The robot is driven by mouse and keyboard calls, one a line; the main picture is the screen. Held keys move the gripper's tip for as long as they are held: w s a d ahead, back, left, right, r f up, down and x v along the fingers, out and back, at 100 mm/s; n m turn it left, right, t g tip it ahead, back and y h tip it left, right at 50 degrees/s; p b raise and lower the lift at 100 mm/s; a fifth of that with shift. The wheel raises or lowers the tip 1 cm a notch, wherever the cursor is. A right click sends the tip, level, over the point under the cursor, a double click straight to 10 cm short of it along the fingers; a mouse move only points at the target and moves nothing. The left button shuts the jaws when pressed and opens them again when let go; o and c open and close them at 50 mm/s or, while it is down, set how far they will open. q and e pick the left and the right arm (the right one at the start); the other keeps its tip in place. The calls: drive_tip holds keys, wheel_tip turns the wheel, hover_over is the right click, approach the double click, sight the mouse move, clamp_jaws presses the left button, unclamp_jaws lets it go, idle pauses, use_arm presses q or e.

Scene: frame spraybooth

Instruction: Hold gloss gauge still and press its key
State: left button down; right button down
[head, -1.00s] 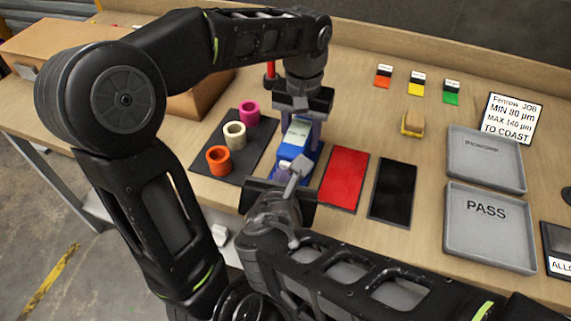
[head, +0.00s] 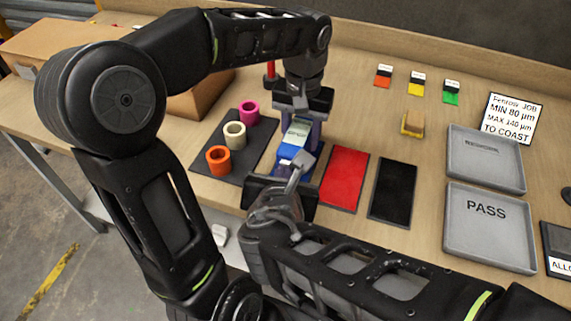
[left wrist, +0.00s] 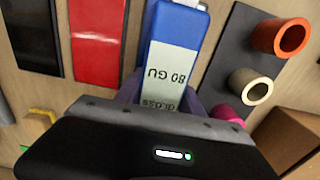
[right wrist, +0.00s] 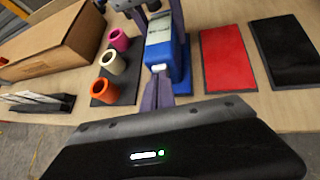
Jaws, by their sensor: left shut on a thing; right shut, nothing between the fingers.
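The gloss gauge (head: 287,151) is a blue block with a pale display, standing on the table left of the red panel. Its display reads "80 GU" in the left wrist view (left wrist: 172,65). My left gripper (head: 298,124) comes from the far side and is shut on the gauge, one finger on each flank. My right gripper (head: 302,162) is shut and empty at the gauge's near end. In the right wrist view its fingertips (right wrist: 161,82) are close to a small white key (right wrist: 158,68). I cannot tell whether they touch it.
A dark mat with orange (head: 218,160), cream (head: 235,135) and magenta (head: 250,112) cups lies left of the gauge. Red (head: 345,178) and black (head: 393,190) panels lie to its right. Grey trays, one marked PASS (head: 487,262), stand farther right.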

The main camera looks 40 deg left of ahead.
use_arm(q)
drive_tip(key=shift+f, duration=0.1)
use_arm(e)
drive_tip(key=shift+s+d, duration=0.3)
drive_tip(key=shift+s, duration=0.5)
drive_tip(key=shift+s+d, duration=0.25)
drive_tip(key=shift+s, duration=0.5)
drive_tip(key=shift+s+d, duration=0.3)
drive_tip(key=shift+s, duration=0.5)
use_arm(q)
drive_tip(key=c, duration=0.8)
unclamp_jaws()
drive_tip(key=shift+c, duration=0.2)
drive_tip(key=shift+o, duration=1)
